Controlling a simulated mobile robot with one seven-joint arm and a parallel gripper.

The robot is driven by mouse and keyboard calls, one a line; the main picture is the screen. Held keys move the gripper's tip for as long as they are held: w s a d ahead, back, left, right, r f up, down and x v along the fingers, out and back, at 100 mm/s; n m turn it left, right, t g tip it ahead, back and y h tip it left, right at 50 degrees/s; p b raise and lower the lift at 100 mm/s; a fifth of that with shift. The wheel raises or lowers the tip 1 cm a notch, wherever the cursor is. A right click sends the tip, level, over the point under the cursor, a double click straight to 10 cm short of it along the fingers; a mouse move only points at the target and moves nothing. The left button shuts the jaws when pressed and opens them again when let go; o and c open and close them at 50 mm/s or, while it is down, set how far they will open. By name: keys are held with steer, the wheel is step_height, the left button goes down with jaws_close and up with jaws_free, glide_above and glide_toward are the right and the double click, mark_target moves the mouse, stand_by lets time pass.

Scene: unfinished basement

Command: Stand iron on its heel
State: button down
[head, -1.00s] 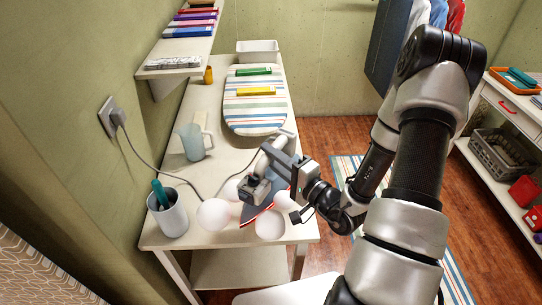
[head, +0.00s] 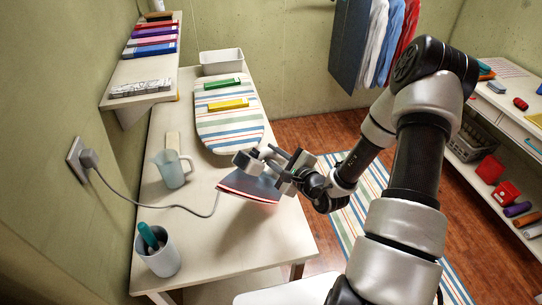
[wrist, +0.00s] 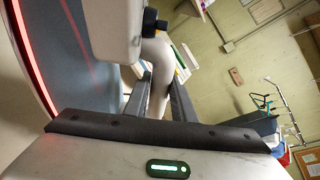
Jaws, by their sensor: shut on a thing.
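The iron (head: 248,186) has a blue-grey body with a red stripe along its lower edge and a pale handle. It is at the right side of the table (head: 240,240), in front of the ironing board. It looks tilted, and I cannot tell whether it touches the table. My gripper (head: 272,163) reaches in from the right and is shut on the iron's handle. In the wrist view the pale handle (wrist: 157,75) lies between the two fingers (wrist: 157,98), with the iron's body and a glowing red edge at the left. The iron's heel is not clear.
A striped ironing board (head: 230,125) lies behind the iron with green and yellow boxes on it. A clear jug (head: 172,170) and a grey cup (head: 160,256) stand at the left. The cord (head: 130,195) runs from the wall plug to the iron. The table front is clear.

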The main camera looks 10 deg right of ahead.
steer(key=w+m, duration=0.1)
steer(key=m, duration=0.1)
steer(key=w+f+m+h, duration=0.1)
steer(key=m, duration=0.1)
steer(key=w+d+m+p, duration=0.1)
steer(key=m, duration=0.1)
steer(key=shift+w+f+m, duration=0.35)
steer(key=shift+m, duration=0.05)
step_height(320, 180, down, 7)
steer(key=w+m+h+b, duration=0.1)
steer(key=m+b, duration=0.2)
steer(key=b, duration=0.2)
steer(key=shift+w+d+f, duration=0.15)
steer(key=shift+w+f, duration=0.05)
steer(key=shift+w, duration=0.15)
steer(key=shift+f, duration=0.2)
steer(key=c, duration=1.4)
jaws_free()
steer(key=shift+s, duration=0.1)
steer(key=shift+s+f, duration=0.15)
steer(key=shift+f, duration=0.1)
steer(key=v, duration=1.7)
steer(key=shift+r+b, duration=0.3)
steer(key=shift+r, duration=0.15)
